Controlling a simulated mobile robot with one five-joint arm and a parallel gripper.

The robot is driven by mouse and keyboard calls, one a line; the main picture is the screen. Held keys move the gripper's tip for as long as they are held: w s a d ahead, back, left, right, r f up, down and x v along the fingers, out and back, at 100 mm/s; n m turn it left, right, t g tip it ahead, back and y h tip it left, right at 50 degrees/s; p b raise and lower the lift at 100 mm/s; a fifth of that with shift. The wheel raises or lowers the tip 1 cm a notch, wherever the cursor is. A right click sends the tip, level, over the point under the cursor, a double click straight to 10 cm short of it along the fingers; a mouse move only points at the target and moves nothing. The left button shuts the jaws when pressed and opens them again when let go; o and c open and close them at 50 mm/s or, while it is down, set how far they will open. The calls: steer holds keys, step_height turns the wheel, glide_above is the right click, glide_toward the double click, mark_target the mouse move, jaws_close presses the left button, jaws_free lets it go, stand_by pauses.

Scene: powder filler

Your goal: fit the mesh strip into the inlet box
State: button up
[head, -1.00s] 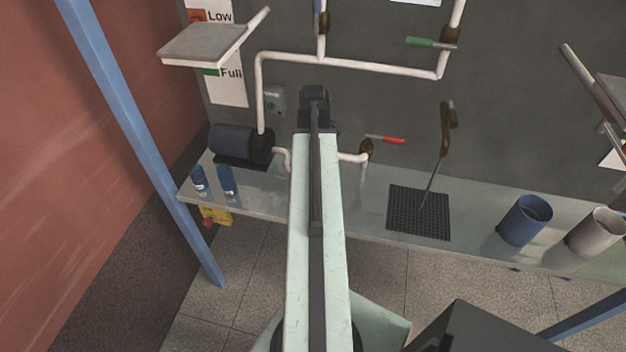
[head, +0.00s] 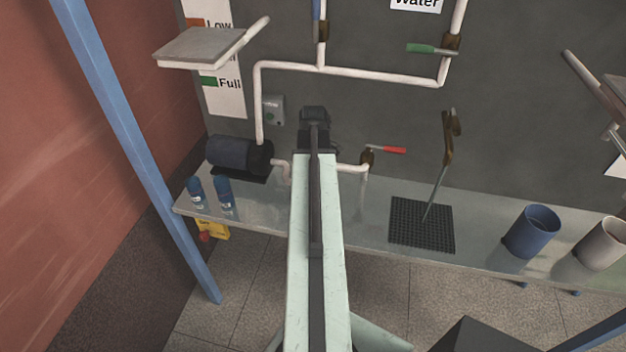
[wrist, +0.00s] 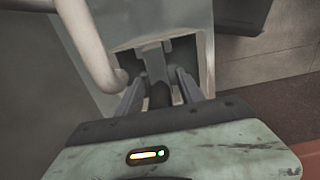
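In the wrist view my gripper (wrist: 160,78) reaches into the square dark opening of a pale grey box (wrist: 204,60), which looks like the inlet box. Its two fingers stand apart, with dark gaps between them. A grey, strip-like piece (wrist: 154,62) with a wider top shows between and beyond the fingertips. I cannot tell whether it is the mesh strip or part of the box, or whether a finger touches it. In the head view my arm hides the gripper, and I make out neither the mesh strip nor the box opening.
A white pipe (wrist: 90,45) runs close by the box's left side. On the bench are a dark motor (head: 232,155), two small blue bottles (head: 223,194), a black mat (head: 421,226), a blue cup (head: 531,231) and a grey cup (head: 602,243). A red-handled valve (head: 384,150) sits right of my arm.

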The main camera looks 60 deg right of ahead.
step_height(320, 180, up, 13)
steer(key=p, duration=1.2)
steer(key=shift+f+p, duration=0.2)
steer(key=shift+p, duration=0.1)
steer(key=shift+f, duration=0.15)
steer(key=shift+w+a, duration=0.2)
steer(key=w+a+m, duration=0.1)
steer(key=w+a, duration=1.5)
steer(key=a, duration=0.3)
steer(key=w+a+m, duration=0.1)
steer(key=w+a, duration=0.1)
steer(key=a, duration=1.3)
steer(key=w+a+m, duration=0.1)
steer(key=w+a, duration=0.2)
steer(key=a, duration=1.2)
steer(key=shift+w+a, duration=0.25)
